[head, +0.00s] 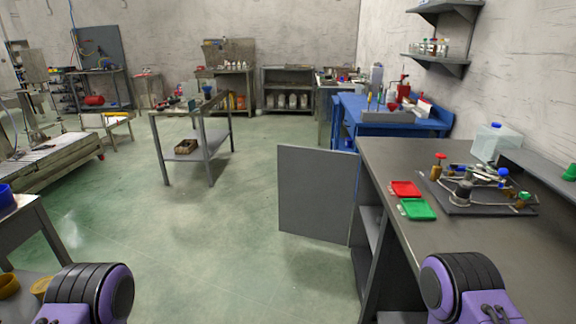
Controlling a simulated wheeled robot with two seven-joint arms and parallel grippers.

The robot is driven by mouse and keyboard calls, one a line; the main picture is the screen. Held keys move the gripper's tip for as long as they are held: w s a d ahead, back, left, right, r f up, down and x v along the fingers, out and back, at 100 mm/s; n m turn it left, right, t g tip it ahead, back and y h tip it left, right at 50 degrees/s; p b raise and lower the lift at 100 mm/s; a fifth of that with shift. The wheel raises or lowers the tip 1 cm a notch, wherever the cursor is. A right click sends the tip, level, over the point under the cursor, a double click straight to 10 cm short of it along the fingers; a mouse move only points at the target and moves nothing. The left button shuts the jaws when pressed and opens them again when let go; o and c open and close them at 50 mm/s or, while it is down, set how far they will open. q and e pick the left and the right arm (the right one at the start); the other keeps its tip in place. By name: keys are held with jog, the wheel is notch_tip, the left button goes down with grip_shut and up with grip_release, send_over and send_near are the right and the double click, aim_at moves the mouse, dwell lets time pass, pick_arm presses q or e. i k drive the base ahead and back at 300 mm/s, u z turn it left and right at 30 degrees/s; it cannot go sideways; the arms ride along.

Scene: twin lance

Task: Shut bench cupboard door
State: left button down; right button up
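The bench cupboard door (315,195) is a flat grey panel at the centre of the head view. It stands open, swung out to the left from the front of the grey bench (385,153) on the right. Its right edge meets the bench front, and open shelf space (369,233) shows beside it. No handle can be made out on the face that I see. Purple and black links of my two arms show at the bottom left and bottom right. Neither gripper is in view, so nothing shows touching the door.
The green floor left of the door is clear. A grey table (190,108) stands beyond it. A blue bench (350,104) is behind the door. Red (406,188) and green (418,209) trays and lab apparatus (470,190) sit on the bench top. A low table (28,225) is at left.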

aim_at(316, 186)
jog(key=z, duration=0.05)
jog(key=k, duration=0.5)
jog(key=u, duration=0.55)
jog(key=i, duration=6.65)
jog(key=z, duration=1.7)
jog(key=i, duration=0.7)
jog(key=z, duration=3.2)
jog(key=i, duration=0.2)
jog(key=u, duration=0.2)
